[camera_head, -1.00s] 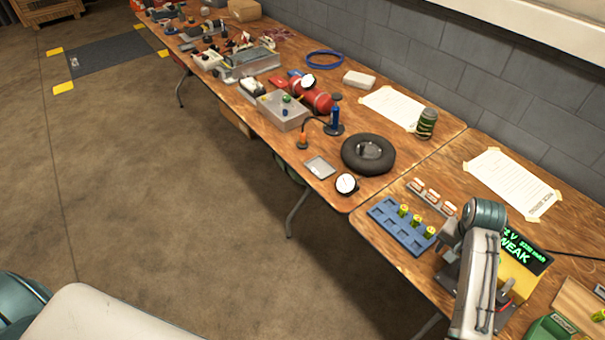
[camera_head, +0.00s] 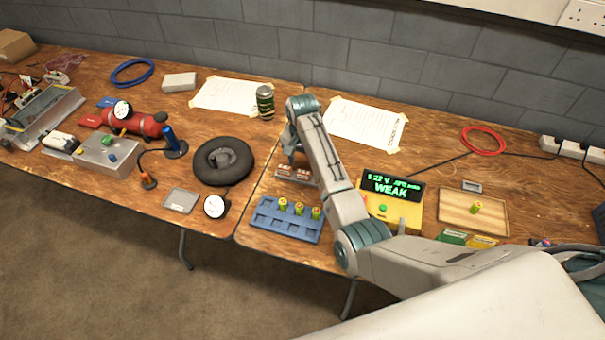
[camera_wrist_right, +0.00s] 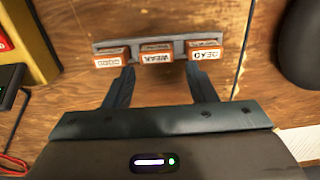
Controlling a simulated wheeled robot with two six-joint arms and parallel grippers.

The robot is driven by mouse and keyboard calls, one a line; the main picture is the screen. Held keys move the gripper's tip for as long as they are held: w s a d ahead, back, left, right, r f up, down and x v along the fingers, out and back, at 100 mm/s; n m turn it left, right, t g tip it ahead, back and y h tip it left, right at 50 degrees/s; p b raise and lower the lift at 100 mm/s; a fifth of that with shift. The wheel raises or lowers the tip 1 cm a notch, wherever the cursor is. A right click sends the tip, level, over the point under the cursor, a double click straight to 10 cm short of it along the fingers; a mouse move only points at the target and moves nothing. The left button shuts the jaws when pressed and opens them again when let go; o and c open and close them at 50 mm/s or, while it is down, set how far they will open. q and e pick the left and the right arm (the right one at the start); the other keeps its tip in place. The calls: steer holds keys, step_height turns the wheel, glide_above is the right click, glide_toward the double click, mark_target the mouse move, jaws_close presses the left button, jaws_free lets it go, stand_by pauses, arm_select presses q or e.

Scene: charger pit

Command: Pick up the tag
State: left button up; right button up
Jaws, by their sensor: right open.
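Three small tags with orange edges stand in a grey rack (camera_wrist_right: 180,43) on the wooden bench. In the right wrist view their upside-down labels read GOOD (camera_wrist_right: 108,60), WEAK (camera_wrist_right: 156,57) and DEAD (camera_wrist_right: 204,53). My right gripper (camera_wrist_right: 161,80) is open and empty. Its fingertips lie either side of the WEAK tag in the picture, pointing at the rack; I cannot tell whether they touch anything. In the head view the right gripper (camera_head: 294,158) is over the rack, and my arm partly hides the tags (camera_head: 284,172). My left gripper is not in view.
A yellow tester (camera_head: 398,212) with a screen reading WEAK stands right of my arm. A blue tray (camera_head: 285,228) with several yellow-green cells lies in front of the rack. A black tyre (camera_head: 236,165) and a dark can (camera_head: 265,102) stand left of the arm.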

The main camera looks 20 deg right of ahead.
mark_target(303, 172)
steer(key=f, duration=0.1)
steer(key=f+p, duration=0.1)
steer(key=f, duration=0.1)
steer(key=shift+s+d+f, duration=0.1)
steer(key=shift+s+f, duration=0.1)
steer(key=shift+s, duration=0.1)
steer(key=shift+s+f, duration=0.1)
steer(key=shift+f, duration=0.65)
steer(key=shift+r, duration=0.1)
steer(key=c, duration=0.7)
steer(key=shift+r, duration=0.1)
